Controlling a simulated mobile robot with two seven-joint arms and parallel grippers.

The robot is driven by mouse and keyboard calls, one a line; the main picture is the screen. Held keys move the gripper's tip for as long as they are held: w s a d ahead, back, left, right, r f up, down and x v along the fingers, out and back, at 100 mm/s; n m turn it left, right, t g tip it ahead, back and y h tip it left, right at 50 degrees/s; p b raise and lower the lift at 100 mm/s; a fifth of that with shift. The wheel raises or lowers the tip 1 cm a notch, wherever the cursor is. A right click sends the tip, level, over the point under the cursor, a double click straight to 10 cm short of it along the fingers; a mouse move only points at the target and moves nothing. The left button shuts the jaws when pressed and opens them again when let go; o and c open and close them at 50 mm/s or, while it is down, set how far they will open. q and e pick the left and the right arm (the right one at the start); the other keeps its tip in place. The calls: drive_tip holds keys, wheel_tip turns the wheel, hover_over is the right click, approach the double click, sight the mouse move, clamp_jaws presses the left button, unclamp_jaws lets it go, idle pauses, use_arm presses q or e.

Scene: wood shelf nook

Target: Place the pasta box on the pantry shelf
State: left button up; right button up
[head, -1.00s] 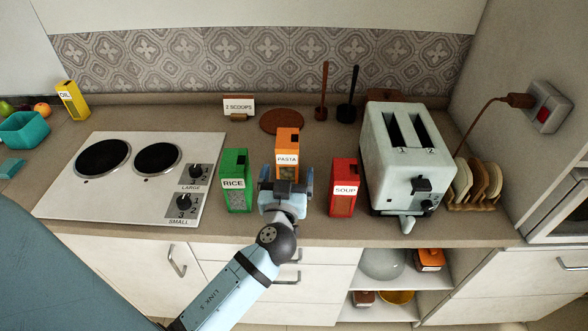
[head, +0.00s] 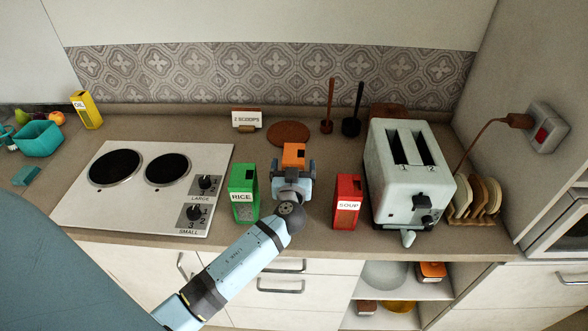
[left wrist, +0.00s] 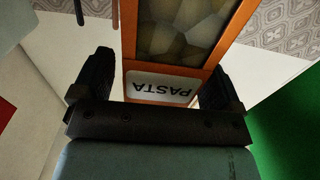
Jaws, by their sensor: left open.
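The orange pasta box (head: 293,153) stands on the counter between the green rice box (head: 244,190) and the red soup box (head: 347,200). My left gripper (head: 292,172) is in front of it and hides its lower part and label. In the left wrist view the pasta box (left wrist: 160,88) lies between the two dark fingers (left wrist: 155,85), its label upside down. The fingers are open, with a visible gap on each side. Open shelves (head: 398,290) show below the counter at the right. My right gripper is not in view.
The toaster (head: 404,180) stands right of the soup box, with a toast rack (head: 478,200) beside it. The hob (head: 140,185) is at the left. The shelves hold an orange box (head: 431,271) and bowls.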

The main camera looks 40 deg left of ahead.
use_arm(q)
drive_tip(key=shift+x, duration=1.1)
drive_tip(key=c, duration=1.1)
drive_tip(key=shift+c, duration=0.7)
drive_tip(key=shift+r, duration=0.15)
